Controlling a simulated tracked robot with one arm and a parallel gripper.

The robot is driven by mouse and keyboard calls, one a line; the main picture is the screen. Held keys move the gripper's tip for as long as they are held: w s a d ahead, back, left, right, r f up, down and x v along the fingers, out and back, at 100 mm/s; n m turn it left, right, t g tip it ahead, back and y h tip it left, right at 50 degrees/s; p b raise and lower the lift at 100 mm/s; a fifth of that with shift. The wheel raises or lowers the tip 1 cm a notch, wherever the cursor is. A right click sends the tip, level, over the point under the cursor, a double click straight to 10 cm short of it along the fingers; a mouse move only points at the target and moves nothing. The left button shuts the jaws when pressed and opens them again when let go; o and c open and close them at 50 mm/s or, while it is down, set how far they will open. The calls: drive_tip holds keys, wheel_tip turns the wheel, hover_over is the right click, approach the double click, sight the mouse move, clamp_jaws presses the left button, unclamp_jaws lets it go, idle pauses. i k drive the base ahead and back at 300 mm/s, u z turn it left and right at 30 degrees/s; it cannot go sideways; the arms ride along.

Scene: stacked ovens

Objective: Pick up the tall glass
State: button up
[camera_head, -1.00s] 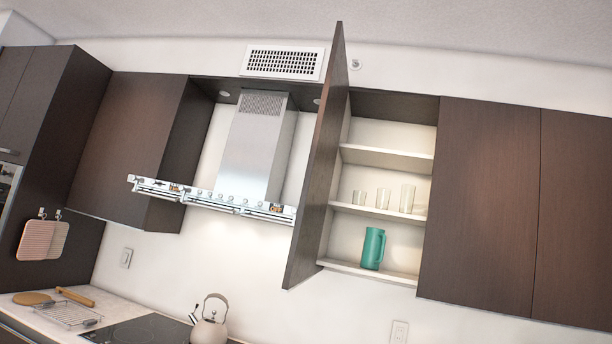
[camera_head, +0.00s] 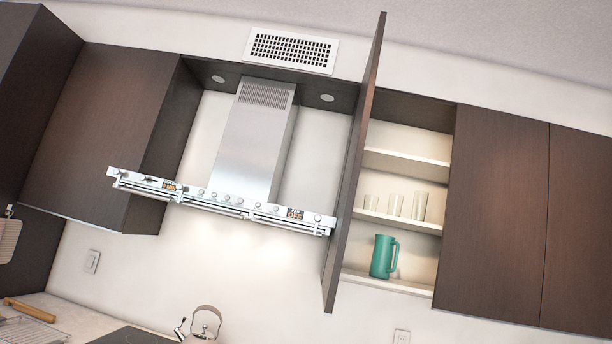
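Three clear glasses stand upright in a row on the middle shelf of the open wall cabinet, right of centre. The tall glass (camera_head: 420,206) is the rightmost and looks the tallest. A middle glass (camera_head: 396,205) and a shorter glass (camera_head: 370,204) stand to its left, with small gaps between them. The open cabinet door (camera_head: 355,170) stands out toward me along the cabinet's left side. My gripper is not visible in this view, so its opening and contents cannot be seen.
A green pitcher (camera_head: 382,257) stands on the shelf below the glasses. The range hood (camera_head: 250,140), with a wide front panel (camera_head: 220,200), juts out left of the door. Closed cabinets (camera_head: 495,210) are on the right. A kettle (camera_head: 204,325) is below.

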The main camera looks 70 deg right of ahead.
sight(419, 199)
drive_tip(key=z, duration=0.05)
drive_tip(key=i, duration=2.05)
drive_tip(key=z, duration=2.8)
drive_tip(key=i, duration=0.5)
drive_tip(key=u, duration=0.1)
drive_tip(key=k, duration=0.5)
drive_tip(key=z, duration=0.2)
